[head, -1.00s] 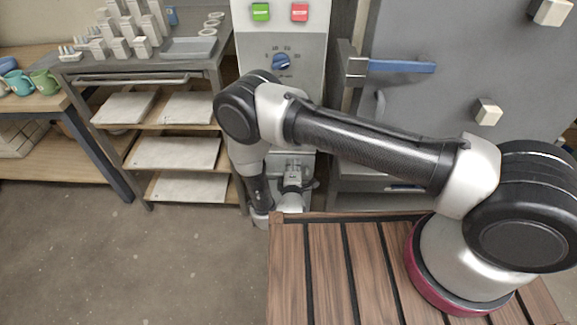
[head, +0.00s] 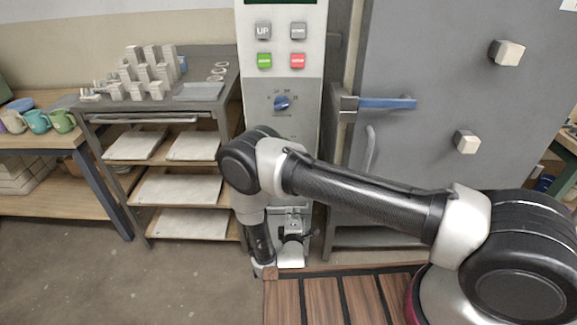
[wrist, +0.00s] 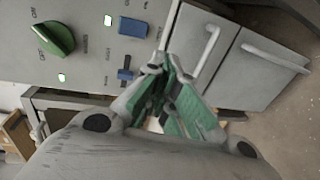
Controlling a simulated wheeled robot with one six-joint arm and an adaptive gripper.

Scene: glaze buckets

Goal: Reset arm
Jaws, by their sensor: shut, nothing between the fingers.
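My gripper (wrist: 166,75) shows in the wrist view with its green-padded fingers drawn together and nothing between them. In the head view my arm reaches left across the slatted wooden deck and bends down in front of the grey control column. The fingers cannot be made out clearly there. In the wrist view, a grey panel with a green knob (wrist: 52,38) and blue switches (wrist: 133,27) lies beyond the fingertips, apart from them as far as I can tell.
A grey kiln-like door with a blue handle (head: 387,103) stands behind my arm. The control column has a blue dial (head: 282,103). Left are a shelf rack (head: 180,188) with pale slabs and a wooden table (head: 45,138) with mugs. Open floor lies at lower left.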

